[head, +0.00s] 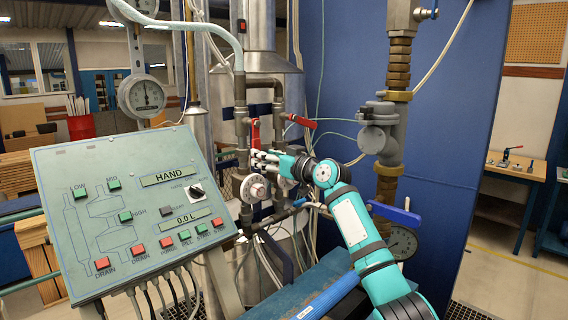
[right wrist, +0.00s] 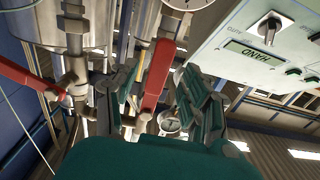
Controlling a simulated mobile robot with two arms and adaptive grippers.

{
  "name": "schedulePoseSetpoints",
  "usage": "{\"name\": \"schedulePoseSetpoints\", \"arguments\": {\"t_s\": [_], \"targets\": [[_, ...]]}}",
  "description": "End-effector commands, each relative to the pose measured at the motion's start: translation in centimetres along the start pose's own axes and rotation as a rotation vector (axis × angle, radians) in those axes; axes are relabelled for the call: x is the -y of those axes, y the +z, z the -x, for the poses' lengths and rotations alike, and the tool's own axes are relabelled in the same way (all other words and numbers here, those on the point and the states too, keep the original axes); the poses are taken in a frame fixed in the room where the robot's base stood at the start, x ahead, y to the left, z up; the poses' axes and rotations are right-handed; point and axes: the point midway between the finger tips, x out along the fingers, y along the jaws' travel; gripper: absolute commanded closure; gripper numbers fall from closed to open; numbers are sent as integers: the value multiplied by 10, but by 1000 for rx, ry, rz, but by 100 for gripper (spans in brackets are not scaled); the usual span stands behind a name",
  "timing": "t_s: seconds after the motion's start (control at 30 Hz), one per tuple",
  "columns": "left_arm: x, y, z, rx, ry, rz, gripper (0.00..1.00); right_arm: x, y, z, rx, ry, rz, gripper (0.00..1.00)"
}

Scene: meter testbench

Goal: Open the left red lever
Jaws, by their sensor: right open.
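The left red lever (head: 256,132) hangs on the left pipe, just right of the control panel in the head view. My right gripper (head: 262,161) is open, with its fingertips close to the lower end of this lever. In the right wrist view, the left red lever (right wrist: 158,75) shows between the two spread fingers of my right gripper (right wrist: 157,92); I cannot tell whether either finger touches it. The right red lever (head: 302,122) sticks out to the right from the neighbouring pipe. It also shows at left in the right wrist view (right wrist: 28,80). My left gripper is not in view.
The sloped control panel (head: 130,205) stands to the left of the pipes. A round white dial (head: 254,188) sits just below my right gripper. A thick pipe with a blue handle (head: 395,212) and a gauge (head: 402,242) stands right of my forearm.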

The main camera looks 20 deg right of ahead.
Motion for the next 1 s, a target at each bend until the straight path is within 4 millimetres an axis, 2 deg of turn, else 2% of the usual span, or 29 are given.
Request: {"name": "schedulePoseSetpoints", "arguments": {"t_s": [0.2,0.4,0.57,1.0], "targets": [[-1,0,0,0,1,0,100,-1,2,44,2,1,2,53],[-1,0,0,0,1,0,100,-1,2,68,3,1,-1,53],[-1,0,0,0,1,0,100,0,2,74,5,0,-2,53],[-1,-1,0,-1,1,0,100,0,2,74,4,0,-2,53]]}}
